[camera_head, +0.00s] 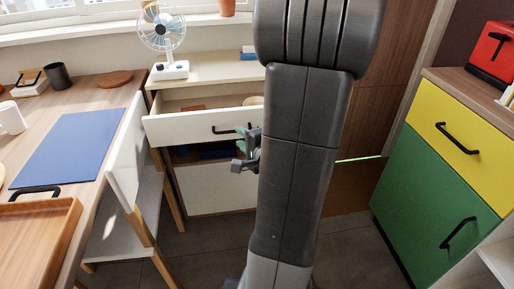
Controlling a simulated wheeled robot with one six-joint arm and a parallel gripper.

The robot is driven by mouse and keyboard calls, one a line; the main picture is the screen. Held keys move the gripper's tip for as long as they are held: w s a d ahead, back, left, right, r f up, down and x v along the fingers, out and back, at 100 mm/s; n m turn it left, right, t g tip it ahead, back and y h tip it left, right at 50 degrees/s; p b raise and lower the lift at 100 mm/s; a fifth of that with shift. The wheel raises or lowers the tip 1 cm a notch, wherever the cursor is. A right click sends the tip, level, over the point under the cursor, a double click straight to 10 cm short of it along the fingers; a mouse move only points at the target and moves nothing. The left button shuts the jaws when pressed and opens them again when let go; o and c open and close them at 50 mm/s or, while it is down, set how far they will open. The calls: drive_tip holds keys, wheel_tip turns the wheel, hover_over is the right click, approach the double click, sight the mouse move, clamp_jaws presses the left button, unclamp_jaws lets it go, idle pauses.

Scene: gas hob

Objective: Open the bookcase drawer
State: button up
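The bookcase (205,70) stands at the back, left of my arm. Its upper drawer (180,130) has a white front and a black handle (228,131). This drawer is pulled partly out, and its inside shows behind the front. My gripper (243,152) is at the right end of the handle, partly hidden behind my arm. I cannot tell whether its fingers are around the handle or just beside it. The right part of the drawer is hidden by my arm.
A fan (163,40) stands on the bookcase top. A white chair (126,150) stands close to the drawer's left end. A desk with a blue mat (70,145) is at left. A yellow and green cabinet (440,170) is at right.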

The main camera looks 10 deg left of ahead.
sight(233, 132)
drive_tip(key=p+v, duration=0.1)
drive_tip(key=v, duration=0.8)
drive_tip(key=shift+s, duration=0.15)
drive_tip(key=b+x, duration=0.1)
drive_tip(key=x, duration=1.3)
drive_tip(key=shift+b, duration=0.35)
drive_tip(key=shift+d+r, duration=0.1)
drive_tip(key=shift+r, duration=0.05)
